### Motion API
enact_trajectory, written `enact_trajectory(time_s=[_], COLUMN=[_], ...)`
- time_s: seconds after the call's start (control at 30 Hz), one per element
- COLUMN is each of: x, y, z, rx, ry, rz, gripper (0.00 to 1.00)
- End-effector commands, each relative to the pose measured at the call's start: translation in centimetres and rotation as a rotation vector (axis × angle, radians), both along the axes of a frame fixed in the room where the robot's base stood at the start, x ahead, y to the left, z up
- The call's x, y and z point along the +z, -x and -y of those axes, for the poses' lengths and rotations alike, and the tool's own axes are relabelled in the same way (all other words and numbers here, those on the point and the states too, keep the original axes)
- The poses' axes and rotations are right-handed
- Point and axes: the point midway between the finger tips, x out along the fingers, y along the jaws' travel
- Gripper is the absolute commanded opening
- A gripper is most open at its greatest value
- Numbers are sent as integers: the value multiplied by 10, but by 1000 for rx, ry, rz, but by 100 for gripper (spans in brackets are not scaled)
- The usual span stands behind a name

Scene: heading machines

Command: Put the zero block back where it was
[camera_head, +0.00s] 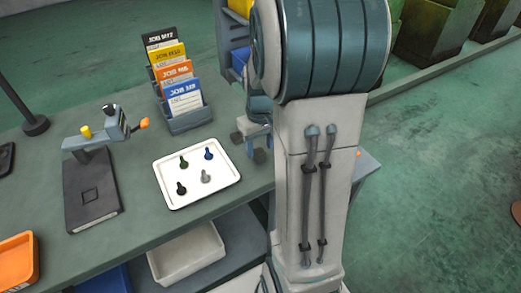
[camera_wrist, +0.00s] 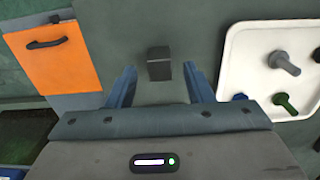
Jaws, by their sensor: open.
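A small dark grey block (camera_wrist: 159,64), which I take for the zero block, stands on the grey-green bench top in the wrist view. My gripper (camera_wrist: 160,86) is open, with one blue finger to each side of the block's line. The block is slightly beyond the fingertips, and no contact shows. In the head view my gripper is partly hidden behind my own arm, and I cannot make out the block there. A measuring stand (camera_head: 92,190) with a dark base, a gauge and a yellow knob is on the bench at left.
A white tray (camera_head: 172,198) with several bolts lies beside my gripper; it also shows in the wrist view (camera_wrist: 235,60). An orange panel with a black handle (camera_wrist: 60,62) is at left there. Job cards (camera_head: 182,95) stand in a rack behind. An orange bin (camera_head: 18,262) is front left.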

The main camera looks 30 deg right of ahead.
Motion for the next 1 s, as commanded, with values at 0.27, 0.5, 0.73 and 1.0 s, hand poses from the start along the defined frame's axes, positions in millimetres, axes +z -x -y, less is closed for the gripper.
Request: enact_trajectory(time_s=[0.27,0.5,0.73,1.0], x=[62,89,102,103], y=[-1,0,24,87], z=[0,0,-34,-96], rx=[1,1,-1,-22], ry=[2,2,5,5], rz=[5,3,57,186], gripper=[47,47,47,47])
